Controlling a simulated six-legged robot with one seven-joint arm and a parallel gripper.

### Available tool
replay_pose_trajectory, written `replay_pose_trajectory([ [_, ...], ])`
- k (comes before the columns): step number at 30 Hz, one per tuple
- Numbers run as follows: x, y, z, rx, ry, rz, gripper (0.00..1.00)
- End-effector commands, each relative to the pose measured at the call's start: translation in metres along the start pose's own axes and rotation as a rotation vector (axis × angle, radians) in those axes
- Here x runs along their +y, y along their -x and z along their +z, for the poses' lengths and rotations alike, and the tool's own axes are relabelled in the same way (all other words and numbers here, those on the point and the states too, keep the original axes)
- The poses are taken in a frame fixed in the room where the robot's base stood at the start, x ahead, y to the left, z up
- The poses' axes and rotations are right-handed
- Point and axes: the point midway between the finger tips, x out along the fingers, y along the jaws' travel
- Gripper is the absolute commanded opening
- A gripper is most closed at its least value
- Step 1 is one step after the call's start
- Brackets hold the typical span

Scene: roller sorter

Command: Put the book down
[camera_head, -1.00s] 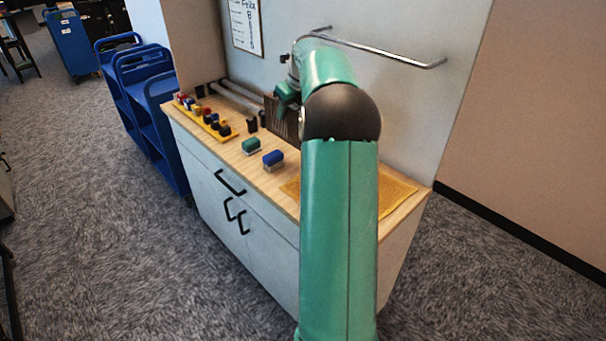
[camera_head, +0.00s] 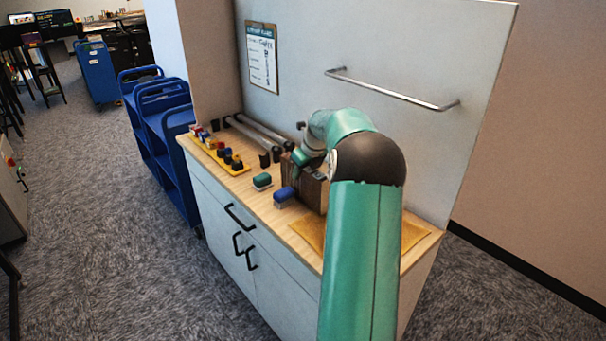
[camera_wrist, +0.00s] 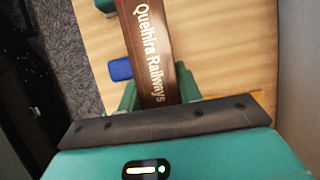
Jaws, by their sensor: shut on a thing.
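The brown book (camera_wrist: 152,40), with "Quelhira Railways" in white on its spine, is between the green fingers of my gripper (camera_wrist: 160,95) in the wrist view. My gripper is shut on it. In the head view the book (camera_head: 314,192) shows as a brown block, upright, over the wooden counter top (camera_head: 262,205). My gripper (camera_head: 298,163) is at its upper end, and my arm hides part of the scene behind. I cannot tell whether the book's lower edge touches the counter.
A blue block-like item (camera_head: 284,196) and a green one (camera_head: 262,181) sit just left of the book. A yellow tray of small coloured pieces (camera_head: 226,157) and grey rollers (camera_head: 262,133) lie farther back. An orange-tan mat (camera_head: 310,231) lies in front. A metal rail (camera_head: 392,91) is on the back panel.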

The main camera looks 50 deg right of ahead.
Motion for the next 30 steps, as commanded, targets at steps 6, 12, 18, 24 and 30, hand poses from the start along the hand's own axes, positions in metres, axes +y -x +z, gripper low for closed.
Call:
replay_pose_trajectory([
  [6, -0.002, -0.009, -0.004, -0.002, -0.001, -0.001, 0.0],
  [12, -0.002, -0.011, -0.005, -0.001, 0.0, 0.0, 0.0],
  [18, -0.001, -0.017, -0.008, 0.003, -0.001, 0.003, 0.39],
  [24, -0.002, -0.016, -0.008, 0.002, -0.001, 0.002, 0.56],
  [30, -0.002, -0.014, -0.006, 0.0, -0.001, 0.001, 0.56],
])
